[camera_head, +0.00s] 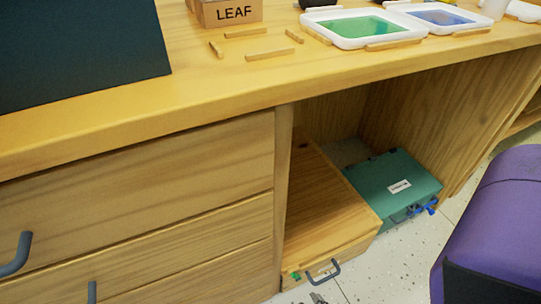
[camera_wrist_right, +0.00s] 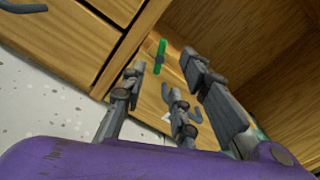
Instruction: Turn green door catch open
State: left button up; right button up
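The green door catch (camera_head: 296,276) is a small bright green piece at the left of the front of a low wooden box (camera_head: 324,208) under the desk. In the right wrist view the catch (camera_wrist_right: 160,56) is a narrow upright bar beyond the fingers. My right gripper (camera_wrist_right: 168,75) is open, with its fingers spread and the catch showing in the gap beyond their tips. No contact with the catch is visible. In the head view only grey fingertips of my right gripper (camera_head: 318,297) show at the bottom edge, below the box's handle. My left gripper is out of view.
A grey-blue handle (camera_head: 325,272) sits right of the catch, close to the fingers. A teal case (camera_head: 391,185) with a blue catch (camera_head: 427,206) stands to the right. Desk drawers (camera_head: 150,220) flank the left. A large purple shape (camera_head: 495,215) fills the right side.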

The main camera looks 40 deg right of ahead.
aim_at(297, 279)
jog(key=b+x, duration=0.1)
jog(key=x, duration=0.6)
jog(key=shift+b, duration=0.4)
grip_shut()
